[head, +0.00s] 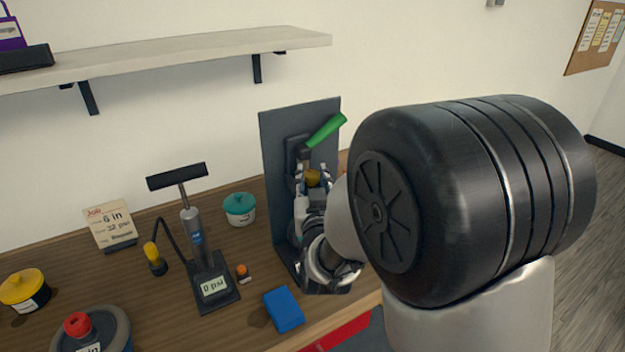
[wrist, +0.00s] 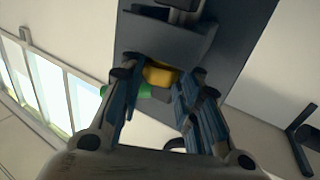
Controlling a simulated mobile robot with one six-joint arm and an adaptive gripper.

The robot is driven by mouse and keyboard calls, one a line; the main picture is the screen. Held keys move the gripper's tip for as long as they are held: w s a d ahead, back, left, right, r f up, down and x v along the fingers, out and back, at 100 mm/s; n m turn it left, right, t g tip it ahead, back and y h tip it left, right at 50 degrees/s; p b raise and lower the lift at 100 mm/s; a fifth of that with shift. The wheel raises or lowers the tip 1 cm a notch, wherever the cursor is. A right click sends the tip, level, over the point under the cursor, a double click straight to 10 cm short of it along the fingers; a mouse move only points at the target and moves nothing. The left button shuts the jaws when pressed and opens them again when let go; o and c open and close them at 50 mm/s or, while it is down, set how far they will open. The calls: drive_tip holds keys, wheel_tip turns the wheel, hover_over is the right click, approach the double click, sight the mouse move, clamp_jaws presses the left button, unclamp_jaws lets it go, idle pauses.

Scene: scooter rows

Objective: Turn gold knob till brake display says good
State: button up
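The gold knob (head: 313,176) is on a dark upright panel (head: 279,146) at the back of the bench, below a green lever (head: 326,130). In the wrist view the knob (wrist: 160,75) sits between the tips of my gripper (wrist: 158,82). The fingers are apart, with a gap visible on the left side of the knob; contact on the right is unclear. In the head view my gripper (head: 314,186) reaches the panel at the knob, and my arm covers part of the panel. No brake display reading is visible in either view.
A pump (head: 194,225) with a "0 psi" display (head: 214,286) stands left of the panel. A blue block (head: 284,309), a teal-lidded jar (head: 239,208), a job card (head: 109,225) and a yellow-lidded jar (head: 22,290) are on the bench. A shelf (head: 200,53) hangs above.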

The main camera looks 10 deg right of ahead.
drive_tip(key=o, duration=0.5)
wheel_tip(320, 180, up, 10)
idle(0.6)
drive_tip(key=s+f+g, duration=0.4)
drive_tip(key=s, duration=0.7)
drive_tip(key=s+f+n+g+y, duration=0.1)
drive_tip(key=s+f+g, duration=0.3)
drive_tip(key=s, duration=0.8)
drive_tip(key=s+d+f+g+y, duration=0.1)
drive_tip(key=s+f+g, duration=0.3)
drive_tip(key=s, duration=0.8)
drive_tip(key=shift+s+f+g, duration=0.2)
drive_tip(key=shift+f+g, duration=0.2)
drive_tip(key=shift+g, duration=0.2)
